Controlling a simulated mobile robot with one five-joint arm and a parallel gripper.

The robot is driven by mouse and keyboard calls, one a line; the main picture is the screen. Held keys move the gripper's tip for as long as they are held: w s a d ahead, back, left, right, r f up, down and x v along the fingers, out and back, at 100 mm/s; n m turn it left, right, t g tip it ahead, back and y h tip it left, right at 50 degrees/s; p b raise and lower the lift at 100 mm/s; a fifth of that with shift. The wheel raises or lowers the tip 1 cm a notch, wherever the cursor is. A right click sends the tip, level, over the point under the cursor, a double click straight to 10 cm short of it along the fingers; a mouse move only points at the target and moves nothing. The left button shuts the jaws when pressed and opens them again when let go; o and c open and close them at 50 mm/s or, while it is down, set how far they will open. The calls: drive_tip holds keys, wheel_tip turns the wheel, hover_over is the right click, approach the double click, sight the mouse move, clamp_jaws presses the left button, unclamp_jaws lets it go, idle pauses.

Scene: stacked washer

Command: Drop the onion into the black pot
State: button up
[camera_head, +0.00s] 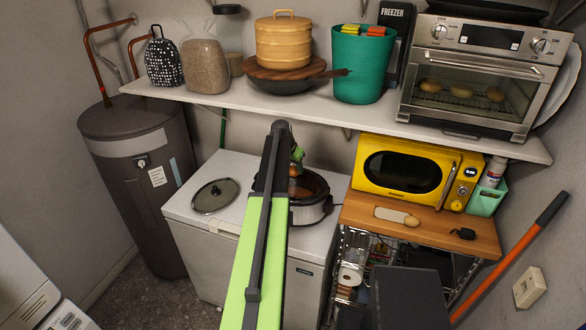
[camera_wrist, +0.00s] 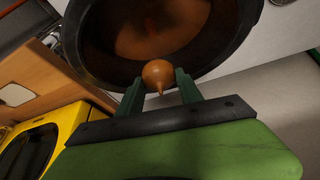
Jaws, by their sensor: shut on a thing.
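The onion (camera_wrist: 158,74) is brown and round with a pointed tip, held between the two green fingers of my gripper (camera_wrist: 160,86) in the wrist view. The black pot (camera_wrist: 232,28) lies behind the onion there, with brown contents or a brown bottom inside. In the head view the pot (camera_head: 322,187) has a dark inside and a pale outer body and stands open on the white chest freezer. My gripper (camera_head: 297,160) is over its back left part, partly hidden by my arm.
A glass lid (camera_head: 215,195) lies on the freezer (camera_head: 190,222) left of the pot. A loaded shelf (camera_head: 260,97) hangs above and behind.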

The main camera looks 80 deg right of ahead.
sight(294, 174)
wheel_tip(294, 174, down, 4)
drive_tip(key=b, duration=0.2)
drive_tip(key=shift+r+b, duration=0.1)
drive_tip(key=shift+b, duration=0.25)
drive_tip(key=shift+r, duration=0.1)
drive_tip(key=o, duration=1.5)
drive_tip(key=shift+c, duration=0.2)
drive_tip(key=shift+a+r+p, duration=0.15)
drive_tip(key=shift+r+p, duration=0.3)
drive_tip(key=shift+p, duration=0.1)
drive_tip(key=p+v, duration=1.5)
drive_tip(key=v, duration=0.1)
drive_tip(key=shift+r, duration=0.2)
